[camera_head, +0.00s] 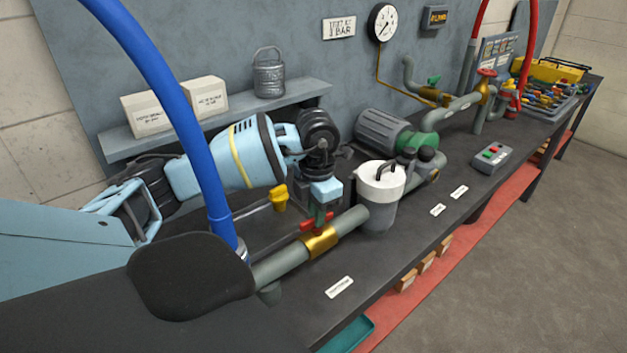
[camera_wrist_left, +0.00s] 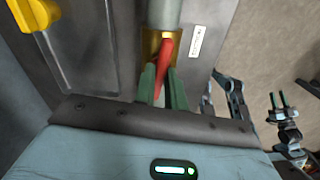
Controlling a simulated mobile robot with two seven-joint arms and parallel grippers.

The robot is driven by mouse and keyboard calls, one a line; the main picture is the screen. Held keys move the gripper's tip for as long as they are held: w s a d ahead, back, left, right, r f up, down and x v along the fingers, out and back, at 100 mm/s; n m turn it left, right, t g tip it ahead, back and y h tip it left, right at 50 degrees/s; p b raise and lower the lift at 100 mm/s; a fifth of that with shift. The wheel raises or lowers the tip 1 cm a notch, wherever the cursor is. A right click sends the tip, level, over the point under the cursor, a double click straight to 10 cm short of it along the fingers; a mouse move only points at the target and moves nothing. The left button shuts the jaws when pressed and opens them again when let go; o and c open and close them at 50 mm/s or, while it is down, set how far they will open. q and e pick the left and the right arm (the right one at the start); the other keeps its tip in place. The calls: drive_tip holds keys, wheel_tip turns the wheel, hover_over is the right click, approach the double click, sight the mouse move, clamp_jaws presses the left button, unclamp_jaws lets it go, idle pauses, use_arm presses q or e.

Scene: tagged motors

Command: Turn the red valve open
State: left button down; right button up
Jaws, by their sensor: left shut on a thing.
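The red valve handle (camera_head: 308,225) sits on a brass valve body (camera_head: 321,242) in the grey-green pipe at the bench front. My left gripper (camera_head: 320,214) reaches down from above and is shut on the handle. In the left wrist view its green fingers (camera_wrist_left: 162,88) stand on both sides of the red handle (camera_wrist_left: 164,62), which runs roughly along the pipe with a slight slant. The fingers partly hide the handle. My right gripper (camera_wrist_left: 278,100) shows small at the right of the left wrist view, its green fingertips apart and empty.
A white-lidded grey pot (camera_head: 380,195) stands close right of the valve. A yellow handle (camera_head: 279,197) is just behind the gripper. A blue hose (camera_head: 190,130) crosses in front of my left arm. A grey-green motor (camera_head: 390,133) and a button box (camera_head: 491,156) stand farther right.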

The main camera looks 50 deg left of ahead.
use_arm(q)
drive_tip(key=shift+n, duration=0.8)
use_arm(e)
drive_tip(key=shift+w+r, duration=0.4)
drive_tip(key=shift+r, duration=0.1)
use_arm(q)
drive_tip(key=shift+f, duration=0.1)
drive_tip(key=c, duration=1.5)
unclamp_jaws()
drive_tip(key=shift+o, duration=0.2)
drive_tip(key=shift+r, duration=3.95)
drive_tip(key=shift+d+f, duration=0.1)
use_arm(e)
drive_tip(key=shift+s+d, duration=0.1)
